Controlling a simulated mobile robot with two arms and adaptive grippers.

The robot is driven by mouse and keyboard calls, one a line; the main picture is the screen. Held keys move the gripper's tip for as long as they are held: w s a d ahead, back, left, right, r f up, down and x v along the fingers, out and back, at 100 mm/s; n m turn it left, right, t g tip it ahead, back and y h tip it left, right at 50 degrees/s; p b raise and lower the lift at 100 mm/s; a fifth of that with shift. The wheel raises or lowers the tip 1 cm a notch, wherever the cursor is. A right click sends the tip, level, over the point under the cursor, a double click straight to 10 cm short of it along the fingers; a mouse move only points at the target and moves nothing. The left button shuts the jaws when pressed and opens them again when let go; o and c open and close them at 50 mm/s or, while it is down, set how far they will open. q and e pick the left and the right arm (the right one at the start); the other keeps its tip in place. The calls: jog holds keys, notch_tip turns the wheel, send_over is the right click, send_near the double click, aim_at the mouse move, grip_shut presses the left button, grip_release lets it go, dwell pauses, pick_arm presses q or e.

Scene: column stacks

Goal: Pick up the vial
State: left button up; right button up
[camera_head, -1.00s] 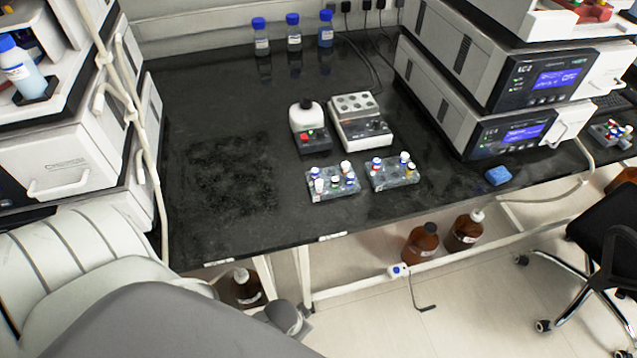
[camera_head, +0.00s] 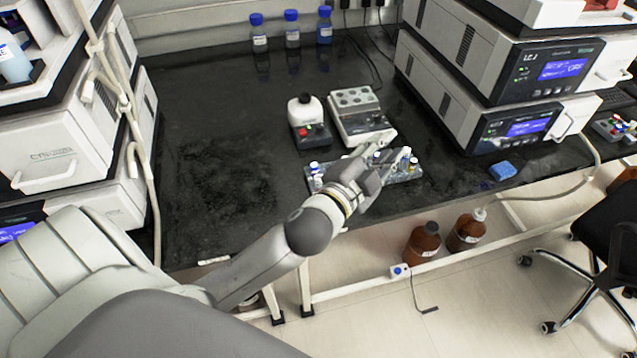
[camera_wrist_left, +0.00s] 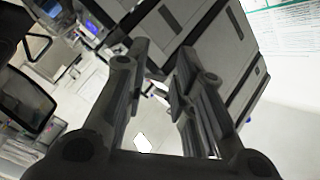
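Small vials stand in two clear racks near the bench's front edge. The left rack (camera_head: 311,183) has vials (camera_head: 314,168) showing at its left end; my arm covers most of it. The right rack (camera_head: 409,175) holds vials (camera_head: 406,154), one of them at its right end (camera_head: 413,163). Which vial is meant cannot be told. My left gripper (camera_head: 387,155) is over the left side of the right rack and partly hides it. In the left wrist view the fingers (camera_wrist_left: 160,62) are apart with nothing held between them. My right gripper is not in view.
A mixer (camera_head: 308,122) and a block heater (camera_head: 358,115) stand behind the racks. Stacked instruments (camera_head: 490,120) stand to the right, with a blue sponge (camera_head: 502,170) in front. Blue-capped bottles (camera_head: 292,30) line the back. The left bench area (camera_head: 215,170) is clear.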

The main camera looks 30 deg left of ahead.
pick_arm(q)
jog(key=s+d+r+m+g+h, duration=0.1)
jog(key=d+r+m+g+h, duration=0.2)
jog(key=d+r+m+h, duration=0.65)
jog(key=d+m+g+h, duration=0.45)
jog(key=m+h, duration=0.25)
jog(key=m, duration=0.7)
jog(key=m+g+y, duration=1.1)
jog(key=m+y, duration=0.1)
jog(key=y, duration=0.6)
send_over(319, 175)
jog(key=s, duration=0.1)
notch_tip(319, 175, down, 20)
jog(key=shift+f+p, duration=0.15)
jog(key=shift+p, duration=0.2)
jog(key=shift+w+d+f+p, duration=0.1)
jog(key=shift+f+p, duration=0.25)
jog(key=shift+f, duration=1.05)
jog(key=shift+w+d+f+p, duration=0.1)
jog(key=shift+f+p, duration=0.2)
jog(key=shift+f, duration=1.05)
jog(key=c, duration=0.5)
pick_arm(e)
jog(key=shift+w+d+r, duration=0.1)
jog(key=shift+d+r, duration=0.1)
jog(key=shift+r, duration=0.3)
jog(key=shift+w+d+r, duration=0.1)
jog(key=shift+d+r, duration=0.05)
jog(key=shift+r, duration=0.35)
